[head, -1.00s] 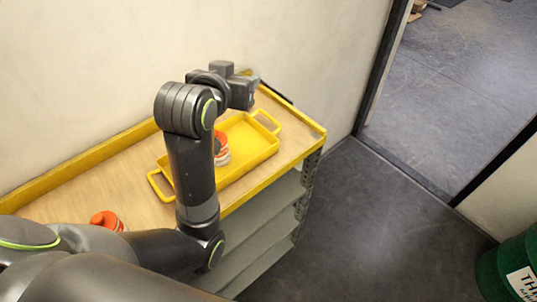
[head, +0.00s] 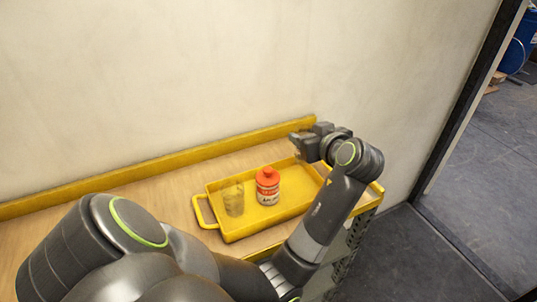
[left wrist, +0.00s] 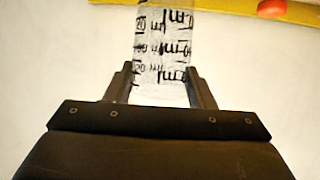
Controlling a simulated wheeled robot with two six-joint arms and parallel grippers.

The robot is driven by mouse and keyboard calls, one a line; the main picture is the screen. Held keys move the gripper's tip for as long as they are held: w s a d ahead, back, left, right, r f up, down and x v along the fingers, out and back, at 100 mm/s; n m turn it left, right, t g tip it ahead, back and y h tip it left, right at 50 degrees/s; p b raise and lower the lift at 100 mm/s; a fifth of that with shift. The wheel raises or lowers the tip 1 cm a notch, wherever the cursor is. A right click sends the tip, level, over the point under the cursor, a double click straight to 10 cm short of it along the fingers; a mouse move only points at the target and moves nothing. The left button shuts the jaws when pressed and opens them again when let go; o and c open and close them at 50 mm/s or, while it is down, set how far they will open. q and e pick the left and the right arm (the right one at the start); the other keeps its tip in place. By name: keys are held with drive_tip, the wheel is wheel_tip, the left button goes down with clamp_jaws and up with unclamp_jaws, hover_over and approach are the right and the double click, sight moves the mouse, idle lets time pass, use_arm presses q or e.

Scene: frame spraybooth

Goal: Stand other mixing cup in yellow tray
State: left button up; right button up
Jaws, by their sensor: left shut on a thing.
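The yellow tray (head: 232,236) lies on the bench top. One clear mixing cup (head: 233,200) stands in its left part, beside a red-and-white can. My left gripper (head: 300,147) is above the far right end of the tray, near the wall. In the left wrist view my left gripper (left wrist: 163,88) is shut on another clear mixing cup (left wrist: 163,45) with black scale marks. The held cup cannot be made out in the head view. My right gripper is not in view.
The can with the red lid (head: 267,187) stands near the tray's middle. The wooden bench (head: 165,190) has a raised yellow back edge (head: 150,172) against the pale wall. Open floor and a doorway are on the right.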

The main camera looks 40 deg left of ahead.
sight(302, 164)
use_arm(q)
drive_tip(key=shift+s+a+n+g, duration=0.1)
drive_tip(key=shift+a+n+g, duration=0.1)
drive_tip(key=shift+n+g, duration=0.15)
drive_tip(key=shift+g, duration=0.25)
wheel_tip(302, 164, down, 9)
drive_tip(key=p, duration=0.2)
drive_tip(key=shift+f+p, duration=0.1)
drive_tip(key=shift+p, duration=0.25)
drive_tip(key=shift+f, duration=0.25)
drive_tip(key=shift+f, duration=0.2)
drive_tip(key=o, duration=0.9)
drive_tip(key=shift+r, duration=0.1)
drive_tip(key=shift+o, duration=0.2)
